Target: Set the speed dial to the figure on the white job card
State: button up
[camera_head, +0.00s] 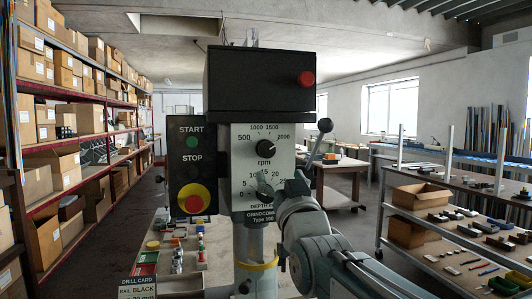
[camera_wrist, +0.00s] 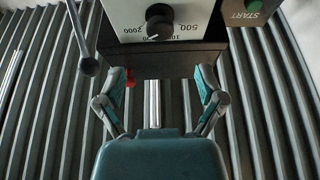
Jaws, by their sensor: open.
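The speed dial (camera_head: 265,148) is a round black knob on a pale rpm panel marked 500, 1000, 1500 and 2000. It also shows upside down in the wrist view (camera_wrist: 159,18), with a small white mark at its lower left; which figure it meets is unclear. A card (camera_head: 138,284) headed DRILL CARD, RAIL BLACK, is at the lower left, cut off by the picture's edge; its speed figure is not readable. My gripper (camera_wrist: 165,80) is open and empty, apart from the dial. In the head view it is below the dial, over the depth scale.
A lever with a black ball (camera_head: 325,125) sticks out right of the panel. Left are the START button (camera_head: 192,142) and a red stop button (camera_head: 193,203) on yellow. A red knob (camera_head: 306,78) is on the black housing (camera_head: 250,85). Shelves stand at both sides.

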aim_at(268, 154)
jog(key=x, duration=0.9)
jog(key=shift+w+a+f, duration=0.15)
jog(key=shift+a+f, duration=0.05)
jog(key=shift+a, duration=0.15)
jog(key=shift+w+d+r, duration=0.25)
jog(key=shift+w, duration=0.2)
jog(key=shift+a, duration=0.1)
jog(key=c, duration=1.2)
